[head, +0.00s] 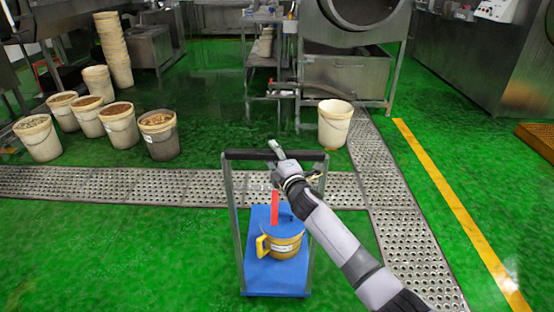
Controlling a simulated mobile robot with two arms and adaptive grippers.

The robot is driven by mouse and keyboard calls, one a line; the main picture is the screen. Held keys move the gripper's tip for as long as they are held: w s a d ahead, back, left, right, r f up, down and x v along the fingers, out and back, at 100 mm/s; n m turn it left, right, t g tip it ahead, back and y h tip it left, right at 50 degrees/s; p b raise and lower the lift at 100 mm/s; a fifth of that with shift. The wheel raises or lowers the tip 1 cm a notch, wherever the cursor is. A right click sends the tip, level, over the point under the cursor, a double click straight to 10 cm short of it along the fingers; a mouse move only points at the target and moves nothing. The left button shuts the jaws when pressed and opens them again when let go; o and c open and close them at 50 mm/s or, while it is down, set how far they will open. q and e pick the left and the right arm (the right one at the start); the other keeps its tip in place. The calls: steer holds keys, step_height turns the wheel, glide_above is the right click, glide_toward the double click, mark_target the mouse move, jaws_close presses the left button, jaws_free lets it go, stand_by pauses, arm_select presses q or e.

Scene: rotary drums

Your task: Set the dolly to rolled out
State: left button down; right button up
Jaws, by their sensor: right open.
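The dolly has a blue platform (290,279) and an upright grey frame topped by a dark handle bar (245,154). It stands on the green floor in front of me. A yellow pot (284,244) with a blue lid sits on the platform, and an upright red bar (275,207) shows at the lid. My right gripper (294,160) is open at the handle bar, its fingers spread to either side. It overlaps the bar in the picture; I cannot tell whether it touches. My right arm hides part of the dolly's right side. My left gripper is out of view.
A white bucket (334,124) stands beyond the dolly to the right. Several filled buckets (118,125) stand at the left. A steel drum machine (348,75) is at the back. Metal floor grating (110,186) crosses the floor. Green floor is clear left of the dolly.

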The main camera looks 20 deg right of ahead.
steer(key=s+d, duration=0.1)
steer(key=s, duration=1.1)
steer(key=shift+d, duration=0.2)
steer(key=shift+f, duration=0.1)
